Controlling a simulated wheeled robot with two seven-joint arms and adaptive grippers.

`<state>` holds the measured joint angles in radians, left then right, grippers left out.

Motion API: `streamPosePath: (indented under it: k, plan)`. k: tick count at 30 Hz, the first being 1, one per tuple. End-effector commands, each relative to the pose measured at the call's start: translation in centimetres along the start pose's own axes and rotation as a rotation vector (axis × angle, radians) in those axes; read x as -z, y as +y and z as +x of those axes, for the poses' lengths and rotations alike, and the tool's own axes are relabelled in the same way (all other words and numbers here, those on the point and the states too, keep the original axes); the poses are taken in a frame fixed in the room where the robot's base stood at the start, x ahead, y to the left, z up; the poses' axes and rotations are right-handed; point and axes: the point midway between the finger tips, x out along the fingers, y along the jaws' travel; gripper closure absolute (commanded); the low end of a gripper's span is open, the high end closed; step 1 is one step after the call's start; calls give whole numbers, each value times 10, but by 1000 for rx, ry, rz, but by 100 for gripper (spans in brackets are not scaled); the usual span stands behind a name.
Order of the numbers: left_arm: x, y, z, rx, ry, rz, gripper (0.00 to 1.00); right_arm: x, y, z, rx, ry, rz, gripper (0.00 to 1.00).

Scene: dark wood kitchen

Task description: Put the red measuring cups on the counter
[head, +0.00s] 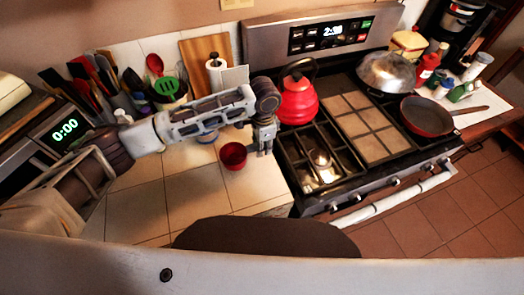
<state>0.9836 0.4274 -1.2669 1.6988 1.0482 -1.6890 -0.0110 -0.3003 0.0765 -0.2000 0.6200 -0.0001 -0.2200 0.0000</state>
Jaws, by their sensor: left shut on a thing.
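The red measuring cups (233,156) show as one round red bowl shape at the counter's right part, beside the stove. How many are nested there I cannot tell. My left gripper (263,148) points down just right of the cups, near the counter's edge with the stove. It is shut on the cups at their right side; the handle is mostly hidden by the fingers. Whether the cups touch the tiled counter (187,190) or hang a little above it I cannot tell. My right gripper is not in view.
A red kettle (298,100) stands on the stove just right of my left gripper. A utensil holder (168,95), a cutting board (205,62) and a paper towel roll (214,75) stand at the back. The counter's front has free room. A pan (427,116) sits at the stove's right.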

Motion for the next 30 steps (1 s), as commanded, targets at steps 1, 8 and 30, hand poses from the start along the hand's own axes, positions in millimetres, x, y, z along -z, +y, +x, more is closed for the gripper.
streamPosePath:
  k: [1, 8, 30]
  plan:
    - [0, 0, 5, -1, -1, 0, 100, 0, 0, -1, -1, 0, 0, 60]
    - [0, 1, 28, -1, -2, 0, 100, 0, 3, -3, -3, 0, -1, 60]
    - [0, 0, 33, 0, 0, 0, 54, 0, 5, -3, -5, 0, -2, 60]
